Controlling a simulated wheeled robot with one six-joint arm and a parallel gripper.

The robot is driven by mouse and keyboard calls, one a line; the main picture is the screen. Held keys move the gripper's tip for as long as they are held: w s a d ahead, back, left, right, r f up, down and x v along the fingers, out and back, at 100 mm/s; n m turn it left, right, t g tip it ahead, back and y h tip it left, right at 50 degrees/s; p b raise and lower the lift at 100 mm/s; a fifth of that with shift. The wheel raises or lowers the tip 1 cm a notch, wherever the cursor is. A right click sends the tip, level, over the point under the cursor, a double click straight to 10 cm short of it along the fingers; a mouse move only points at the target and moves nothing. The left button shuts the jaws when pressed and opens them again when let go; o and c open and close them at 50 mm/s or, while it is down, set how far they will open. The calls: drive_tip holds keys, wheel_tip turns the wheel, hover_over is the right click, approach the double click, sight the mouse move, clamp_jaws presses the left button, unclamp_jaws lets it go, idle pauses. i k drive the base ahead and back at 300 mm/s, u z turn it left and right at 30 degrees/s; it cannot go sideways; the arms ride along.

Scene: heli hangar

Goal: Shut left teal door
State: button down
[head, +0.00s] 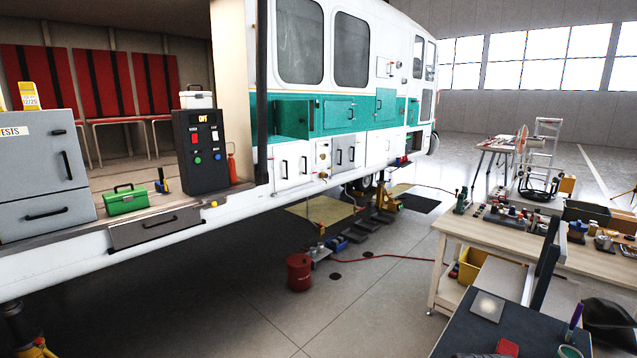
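The left teal door (291,119) is on the teal band of the white helicopter's side, below the left window. Its panel looks darker than the band around it, and a upright edge shows at its right, so it appears to stand open. How far it is swung, I cannot tell. To its right, another teal door (338,114) with a small handle looks flush with the side. My gripper is not in view.
White lower doors (293,168) sit under the teal band. A red drum (299,272), a red hose (400,257) and jacks (385,200) are on the floor. A wooden workbench (447,232) with tools stands right. The floor in front of the drum is clear.

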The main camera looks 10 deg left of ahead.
sight(292, 117)
drive_tip(key=u, duration=0.7)
drive_tip(key=i, duration=1.45)
drive_tip(key=u, duration=0.65)
drive_tip(key=i, duration=2.2)
drive_tip(key=z, duration=0.4)
